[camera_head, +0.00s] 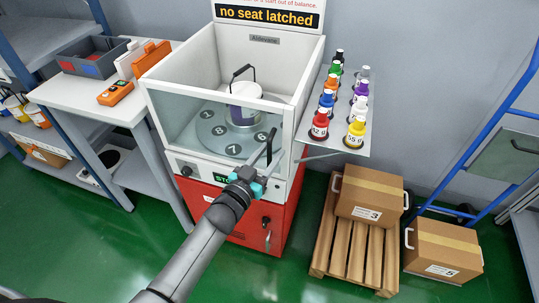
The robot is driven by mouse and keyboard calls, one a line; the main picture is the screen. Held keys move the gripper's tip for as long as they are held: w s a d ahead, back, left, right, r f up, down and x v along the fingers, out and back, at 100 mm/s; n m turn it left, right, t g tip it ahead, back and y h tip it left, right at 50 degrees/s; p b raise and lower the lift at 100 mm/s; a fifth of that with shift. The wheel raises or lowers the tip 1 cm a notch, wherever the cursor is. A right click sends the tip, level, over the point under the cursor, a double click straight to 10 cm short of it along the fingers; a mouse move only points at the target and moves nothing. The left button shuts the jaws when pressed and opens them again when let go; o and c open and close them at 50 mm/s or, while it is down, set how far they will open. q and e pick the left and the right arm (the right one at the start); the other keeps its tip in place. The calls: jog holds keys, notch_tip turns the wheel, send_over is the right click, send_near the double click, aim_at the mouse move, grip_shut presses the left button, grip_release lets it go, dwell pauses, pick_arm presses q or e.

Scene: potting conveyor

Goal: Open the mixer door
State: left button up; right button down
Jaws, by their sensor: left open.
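The mixer (182,92) is a white cabinet on a red base, with a grey turntable bearing numbers and a white paint can (243,110) with a raised dark handle inside. Its see-through front door (175,125) appears shut across the front. My left gripper (254,146) is open in front of the door's lower right part, with its dark fingers spread. A dark upright bar there overlaps the fingers, and I cannot tell whether it is a door handle or a finger, nor whether anything touches. My right gripper is out of view.
A shelf of colored bottles (345,133) sticks out on the mixer's right. A wooden pallet (345,245) holds a carton (367,190), with another carton (445,250) beside it. A table (75,97) with an orange device (115,93) stands left. Green floor is open in front.

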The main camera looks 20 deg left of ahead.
pick_arm(q)
jog(key=shift+w, duration=0.1)
jog(key=shift+c, duration=0.3)
grip_shut()
dwell(1.1)
